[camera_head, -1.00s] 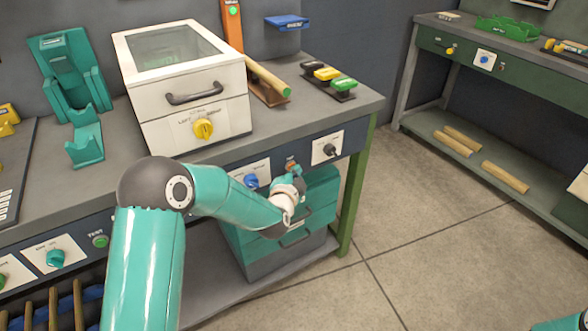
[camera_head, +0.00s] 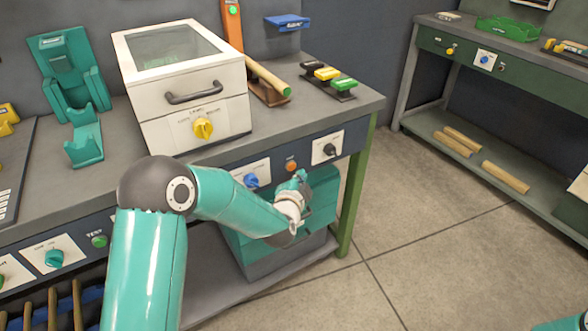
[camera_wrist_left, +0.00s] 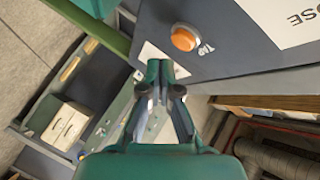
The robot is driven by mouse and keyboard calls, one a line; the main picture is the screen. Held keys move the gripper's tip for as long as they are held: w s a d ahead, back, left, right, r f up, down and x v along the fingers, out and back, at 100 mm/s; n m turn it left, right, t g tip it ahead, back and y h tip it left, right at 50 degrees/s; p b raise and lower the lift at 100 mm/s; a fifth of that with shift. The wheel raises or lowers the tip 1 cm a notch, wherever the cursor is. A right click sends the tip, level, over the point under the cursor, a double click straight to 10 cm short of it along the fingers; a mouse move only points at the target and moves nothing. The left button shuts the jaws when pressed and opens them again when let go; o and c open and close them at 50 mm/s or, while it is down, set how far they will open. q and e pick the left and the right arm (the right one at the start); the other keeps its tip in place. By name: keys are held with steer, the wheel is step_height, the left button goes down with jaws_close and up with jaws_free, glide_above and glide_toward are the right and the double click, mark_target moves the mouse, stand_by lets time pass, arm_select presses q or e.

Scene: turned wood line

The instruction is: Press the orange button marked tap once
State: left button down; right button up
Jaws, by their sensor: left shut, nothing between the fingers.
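The orange button (camera_head: 291,165) is on the blue front panel of the workbench, between a blue knob and a black knob. In the left wrist view the round orange button (camera_wrist_left: 184,38) shows clearly, with the label TAP beside it. My left gripper (camera_head: 301,178) is in front of the panel, just below and right of the button. In the left wrist view its fingertips (camera_wrist_left: 161,72) are together and empty, and they lie beside the button without covering it. The exact gap to the panel cannot be told. My right gripper is not in view.
A blue knob (camera_head: 251,180) and a black knob (camera_head: 329,150) flank the button. A white box with a handle (camera_head: 190,110) stands on the bench above. A teal drawer unit (camera_head: 322,195) is below the panel. Open floor (camera_head: 420,250) lies to the right.

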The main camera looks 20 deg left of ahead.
arm_select(q)
steer(key=shift+s+d, duration=0.65)
steer(key=shift+d, duration=0.2)
steer(key=shift+s+d, duration=0.65)
steer(key=shift+d, duration=0.15)
steer(key=shift+a, duration=0.1)
steer(key=s+a+f+n+g+h, duration=0.1)
steer(key=s+f+g, duration=0.2)
steer(key=s+f, duration=0.5)
steer(key=s+a+f+g+h, duration=0.1)
steer(key=s+f+g, duration=0.25)
steer(key=f, duration=0.85)
steer(key=s+d+f+n+g+h, duration=0.2)
steer(key=s+d+f+n+g, duration=0.15)
steer(key=s+f, duration=0.45)
steer(key=s+d+n+g+h, duration=0.1)
steer(key=s+d+n+g, duration=0.15)
steer(key=s, duration=0.45)
steer(key=s+d+n+g+h, duration=0.15)
steer(key=s+n, duration=0.25)
steer(key=s, duration=0.4)
step_height(320, 180, up, 16)
steer(key=n+p, duration=0.1)
steer(key=p, duration=1.4)
steer(key=shift+w+d+g, duration=0.25)
steer(key=shift+d+g, duration=0.05)
steer(key=shift+d, duration=0.05)
